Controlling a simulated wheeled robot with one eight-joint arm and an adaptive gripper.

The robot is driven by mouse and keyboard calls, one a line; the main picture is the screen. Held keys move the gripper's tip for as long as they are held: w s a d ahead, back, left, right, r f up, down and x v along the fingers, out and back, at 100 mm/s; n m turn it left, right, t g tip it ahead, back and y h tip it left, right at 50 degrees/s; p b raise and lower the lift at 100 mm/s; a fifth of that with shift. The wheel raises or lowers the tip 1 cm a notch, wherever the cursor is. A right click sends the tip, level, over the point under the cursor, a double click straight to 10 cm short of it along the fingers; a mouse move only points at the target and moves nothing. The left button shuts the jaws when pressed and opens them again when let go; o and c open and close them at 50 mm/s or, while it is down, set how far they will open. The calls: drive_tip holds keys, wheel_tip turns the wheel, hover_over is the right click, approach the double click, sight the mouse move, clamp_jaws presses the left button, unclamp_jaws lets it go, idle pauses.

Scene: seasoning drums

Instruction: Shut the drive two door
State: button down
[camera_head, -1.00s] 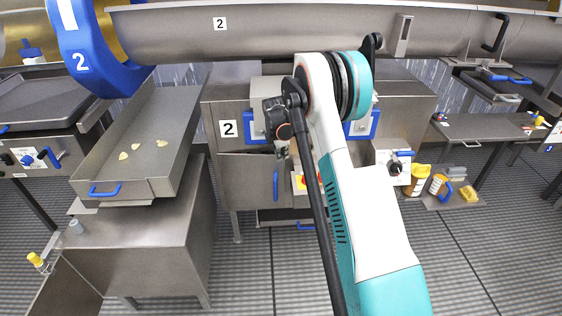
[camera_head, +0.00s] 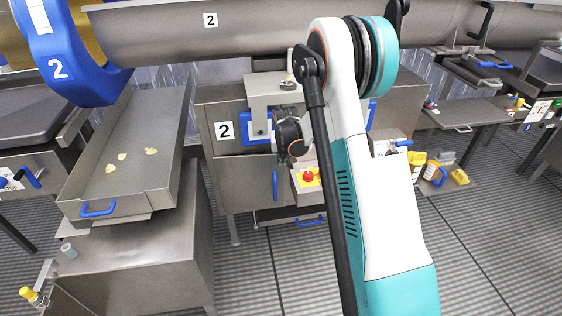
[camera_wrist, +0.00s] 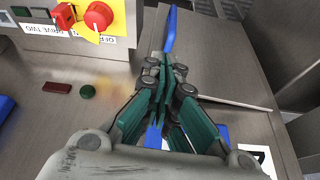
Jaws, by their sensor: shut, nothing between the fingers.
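The drive two cabinet, marked with a 2 label (camera_head: 224,131), stands in the middle of the head view. Its grey steel door (camera_head: 245,178) carries a blue handle (camera_head: 275,185) near its right edge. In the wrist view the door (camera_wrist: 215,60) and its blue handle (camera_wrist: 170,30) lie beyond my fingers. The door edge seems to stand slightly off the cabinet, but I cannot tell how far. My gripper (camera_wrist: 167,68) has its green fingers together and empty, in front of the door's handle side.
A control box with a red knob on a yellow plate (camera_head: 308,177) sits right of the door; its DRIVE TWO label shows in the wrist view (camera_wrist: 40,29). A steel tray (camera_head: 135,150) stands left. A large drum (camera_head: 260,30) spans above. Floor in front is open.

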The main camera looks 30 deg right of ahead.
drive_tip(key=w+d+f+b, duration=0.3)
drive_tip(key=w+f+b, duration=0.2)
drive_tip(key=w+f, duration=0.2)
drive_tip(key=shift+f, duration=1.05)
drive_tip(key=shift+w+d, duration=0.25)
drive_tip(key=shift+w, duration=0.25)
drive_tip(key=shift+w+d, duration=0.25)
drive_tip(key=shift+w, duration=0.2)
